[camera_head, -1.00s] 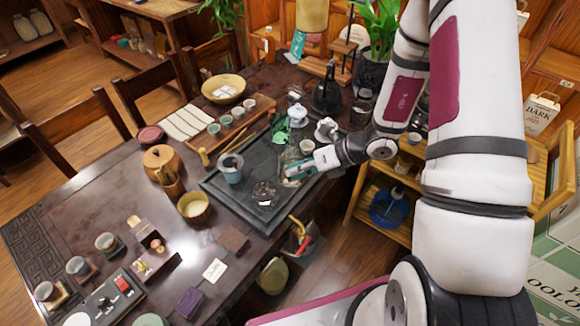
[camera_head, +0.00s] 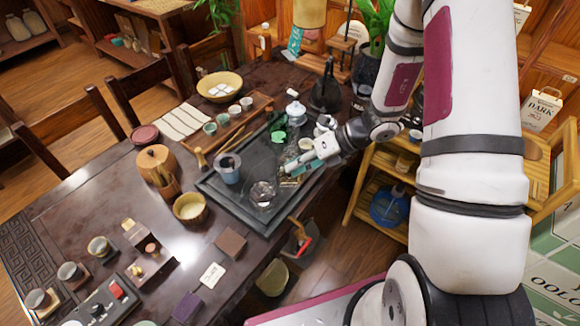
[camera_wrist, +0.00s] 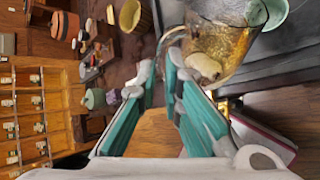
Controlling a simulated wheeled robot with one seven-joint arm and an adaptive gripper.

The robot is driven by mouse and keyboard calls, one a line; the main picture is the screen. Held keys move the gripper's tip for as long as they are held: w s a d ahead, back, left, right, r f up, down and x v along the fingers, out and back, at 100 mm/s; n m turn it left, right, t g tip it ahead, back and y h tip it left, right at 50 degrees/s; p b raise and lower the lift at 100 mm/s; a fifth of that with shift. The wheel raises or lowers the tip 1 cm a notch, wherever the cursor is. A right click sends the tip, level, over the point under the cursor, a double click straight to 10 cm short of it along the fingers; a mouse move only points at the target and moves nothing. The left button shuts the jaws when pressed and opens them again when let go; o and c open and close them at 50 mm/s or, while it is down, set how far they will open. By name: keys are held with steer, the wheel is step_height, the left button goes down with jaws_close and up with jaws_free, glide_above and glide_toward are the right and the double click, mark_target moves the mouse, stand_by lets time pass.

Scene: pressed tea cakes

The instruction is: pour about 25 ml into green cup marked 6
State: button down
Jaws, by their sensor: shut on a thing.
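My gripper (camera_head: 301,167) is over the right part of the dark tea tray (camera_head: 212,190). In the wrist view its teal fingers (camera_wrist: 161,66) close on the handle of a clear glass pitcher (camera_wrist: 222,45). The pitcher holds amber liquid. In the head view the pitcher (camera_head: 288,174) is small and partly hidden by the fingers; its exact tilt is unclear. Small pale green cups, including a left one (camera_head: 210,128) and a middle one (camera_head: 223,119), stand in a row on a wooden tray (camera_head: 243,123) behind the tea tray. No number is readable on them.
A grey-blue cup-like vessel (camera_head: 228,168), a glass vessel (camera_head: 262,193), a green figure (camera_head: 279,137) and a white lidded pot (camera_head: 295,112) stand on the tea tray. A black kettle (camera_head: 326,95) is behind.

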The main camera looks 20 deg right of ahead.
steer(key=shift+w+d+m+g+b, duration=0.15)
steer(key=shift+w+m+g+b, duration=0.15)
steer(key=shift+g+b, duration=0.15)
steer(key=shift+s+y, duration=0.2)
steer(key=shift+y, duration=0.1)
stand_by(1.2)
steer(key=s+n+t+p, duration=0.1)
steer(key=s+a+n+t+h+p, duration=0.1)
steer(key=s+p, duration=0.1)
steer(key=s+f+t+p, duration=0.1)
steer(key=s+t+p, duration=0.1)
steer(key=shift+a+f+n+h, duration=0.1)
steer(key=shift+a+n+h, duration=0.2)
steer(key=shift+a+n, duration=0.1)
stand_by(0.4)
steer(key=shift+p, duration=0.3)
stand_by(0.7)
